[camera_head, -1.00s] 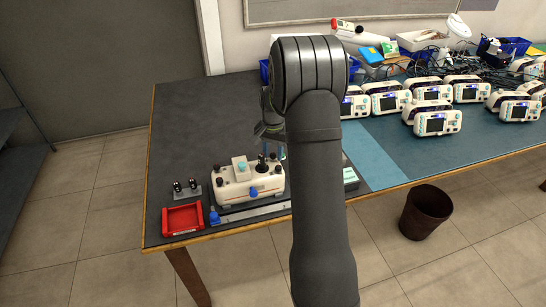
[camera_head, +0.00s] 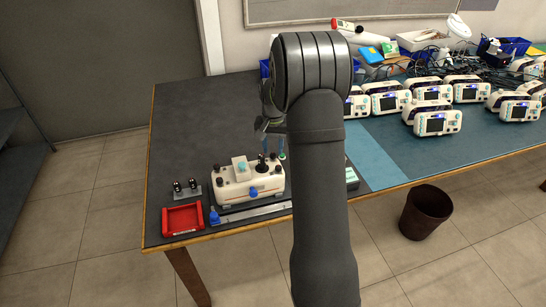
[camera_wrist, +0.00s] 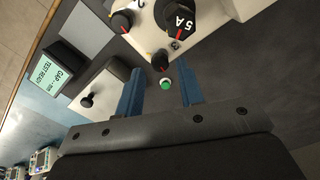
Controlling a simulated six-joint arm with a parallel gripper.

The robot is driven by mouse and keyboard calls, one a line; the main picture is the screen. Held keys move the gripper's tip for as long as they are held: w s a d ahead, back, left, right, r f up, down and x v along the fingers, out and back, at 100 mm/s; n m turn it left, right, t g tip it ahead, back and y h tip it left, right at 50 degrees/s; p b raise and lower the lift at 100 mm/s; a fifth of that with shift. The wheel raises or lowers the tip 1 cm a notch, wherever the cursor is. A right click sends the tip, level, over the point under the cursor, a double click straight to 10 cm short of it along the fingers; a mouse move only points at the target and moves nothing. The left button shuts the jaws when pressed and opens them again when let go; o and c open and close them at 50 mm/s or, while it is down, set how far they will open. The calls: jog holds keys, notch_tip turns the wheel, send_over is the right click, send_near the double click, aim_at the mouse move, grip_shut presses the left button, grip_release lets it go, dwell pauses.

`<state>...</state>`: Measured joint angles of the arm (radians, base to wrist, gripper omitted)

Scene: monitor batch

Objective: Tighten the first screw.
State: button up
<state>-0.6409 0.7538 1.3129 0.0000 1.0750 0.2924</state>
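A white unit (camera_head: 235,190) with black knobs and a blue knob (camera_head: 252,191) on its front stands near the table's front edge. In the wrist view its body (camera_wrist: 150,38) carries a large black "5 A" knob (camera_wrist: 178,20) and smaller black, red-marked knobs, one (camera_wrist: 160,62) just beyond my fingertips. I cannot tell which part is the first screw. My gripper (camera_wrist: 159,79) is open, its two blue fingers apart. A small green round piece (camera_wrist: 165,84) shows in the gap, apparently not gripped. My arm partly hides my gripper (camera_head: 274,151) in the head view.
A red tray (camera_head: 183,234), a small stand with two black pegs (camera_head: 187,194) and a blue-ended bar (camera_head: 245,214) lie near the unit. A green display (camera_wrist: 63,75) reads "TEST READY". Several white monitors (camera_head: 437,123) fill the right; the table's back left is clear.

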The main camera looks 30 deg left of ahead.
jog(key=shift+n, duration=0.4)
jog(key=shift+f, duration=1.25)
